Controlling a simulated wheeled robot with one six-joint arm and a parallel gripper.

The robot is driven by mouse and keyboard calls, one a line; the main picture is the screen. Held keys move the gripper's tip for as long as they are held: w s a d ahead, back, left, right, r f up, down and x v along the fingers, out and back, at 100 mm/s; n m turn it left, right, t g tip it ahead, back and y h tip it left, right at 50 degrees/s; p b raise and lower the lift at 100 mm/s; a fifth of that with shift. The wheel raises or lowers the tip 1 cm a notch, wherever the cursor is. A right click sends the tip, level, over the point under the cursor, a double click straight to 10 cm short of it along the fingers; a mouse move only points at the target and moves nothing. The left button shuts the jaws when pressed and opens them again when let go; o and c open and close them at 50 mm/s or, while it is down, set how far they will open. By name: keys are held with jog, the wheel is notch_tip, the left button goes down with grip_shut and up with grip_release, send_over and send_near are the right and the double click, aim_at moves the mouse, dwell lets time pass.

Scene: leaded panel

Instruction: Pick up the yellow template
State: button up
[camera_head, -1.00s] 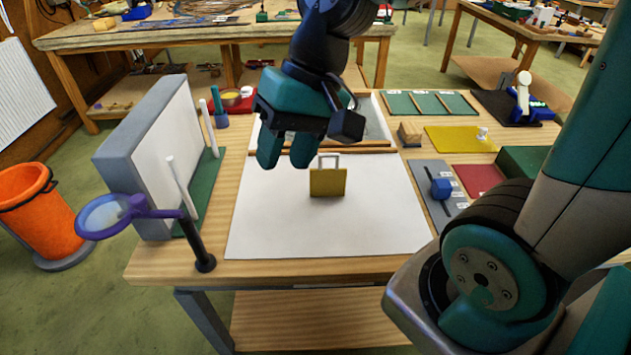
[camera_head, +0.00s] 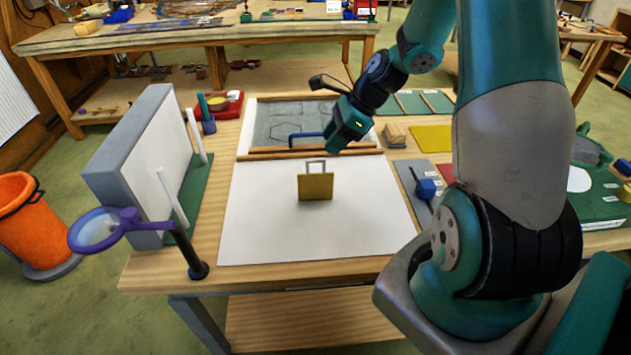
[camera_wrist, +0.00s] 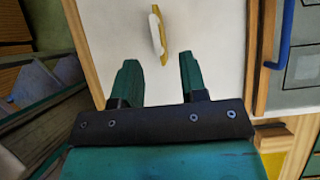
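The yellow template (camera_head: 316,187) stands upright on the white sheet (camera_head: 255,235), with a pale loop handle (camera_head: 316,165) on top. In the wrist view the template (camera_wrist: 163,50) shows nearly edge-on, as a narrow strip with its handle. My gripper (camera_head: 332,150) is above the table, behind and slightly right of the template, and apart from it. In the wrist view my gripper (camera_wrist: 158,78) has its two fingers spread, with nothing between them. The template lies beyond the fingertips, roughly in line with the gap.
A wood-edged drawing panel (camera_head: 275,122) with a blue bar (camera_head: 293,140) lies behind the sheet. A grey block with a white face (camera_head: 150,150) and a purple-rimmed magnifier (camera_head: 100,228) stand at left. A blue-knobbed tool (camera_head: 426,188) lies at right. The sheet's front is clear.

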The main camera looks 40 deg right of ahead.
aim_at(317, 159)
jog(key=x, duration=0.3)
jog(key=shift+a+f, duration=0.15)
jog(key=shift+a, duration=0.05)
jog(key=shift+w+a+f+p, duration=0.15)
jog(key=shift+a+f+p, duration=0.3)
jog(key=shift+p, duration=0.2)
jog(key=p+x, duration=0.1)
jog(key=x, duration=0.3)
jog(key=shift+f, duration=0.1)
grip_shut()
